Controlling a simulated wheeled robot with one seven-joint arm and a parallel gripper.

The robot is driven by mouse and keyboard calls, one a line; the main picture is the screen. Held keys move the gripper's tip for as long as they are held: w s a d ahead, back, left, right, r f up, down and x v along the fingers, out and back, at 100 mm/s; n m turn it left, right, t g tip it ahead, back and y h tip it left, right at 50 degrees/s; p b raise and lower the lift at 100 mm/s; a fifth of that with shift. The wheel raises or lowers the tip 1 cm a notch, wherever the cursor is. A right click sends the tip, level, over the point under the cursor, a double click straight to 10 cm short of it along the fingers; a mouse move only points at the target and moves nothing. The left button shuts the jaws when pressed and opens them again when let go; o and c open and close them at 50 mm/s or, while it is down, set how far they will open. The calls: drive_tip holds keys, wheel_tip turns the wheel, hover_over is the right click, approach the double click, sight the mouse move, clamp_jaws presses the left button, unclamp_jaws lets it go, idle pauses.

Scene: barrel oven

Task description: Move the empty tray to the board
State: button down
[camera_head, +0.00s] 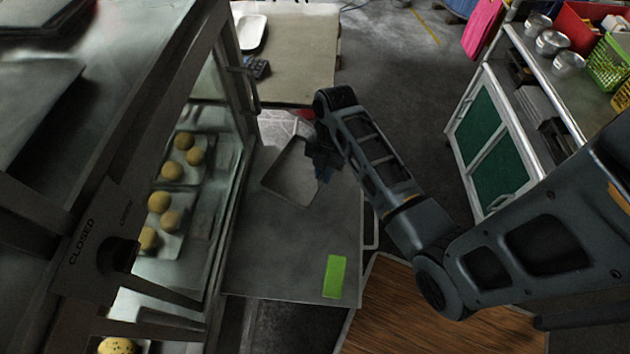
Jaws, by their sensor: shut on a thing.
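The empty tray (287,174), dark grey and flat with a thin rim, is at the far part of a grey metal shelf beside the oven. My gripper (321,170) is shut on the tray at its right side. The fingers are small and dark here, and part of the tray's right edge is hidden behind them. I cannot tell whether the tray rests on the shelf or is held just above it. The brown wooden board (430,320) lies at the bottom, right of the shelf; my arm covers part of it.
The grey shelf (285,255) bears a green sticker (334,277). The glass-sided oven (205,235) at left holds trays with several round buns (160,202). A beige table (300,50) stands behind. A cabinet (500,150) with pots and baskets stands at right.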

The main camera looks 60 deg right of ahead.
sight(316, 182)
drive_tip(key=shift+w+a+f, duration=0.2)
drive_tip(key=shift+w+f, duration=0.15)
drive_tip(key=shift+w, duration=0.15)
drive_tip(key=shift+w+a+f, duration=0.15)
drive_tip(key=shift+w+f, duration=0.2)
drive_tip(key=shift+w, duration=0.15)
drive_tip(key=shift+f, duration=1.9)
drive_tip(key=shift+f, duration=0.1)
drive_tip(key=c, duration=1.2)
unclamp_jaws()
drive_tip(key=shift+o, duration=0.2)
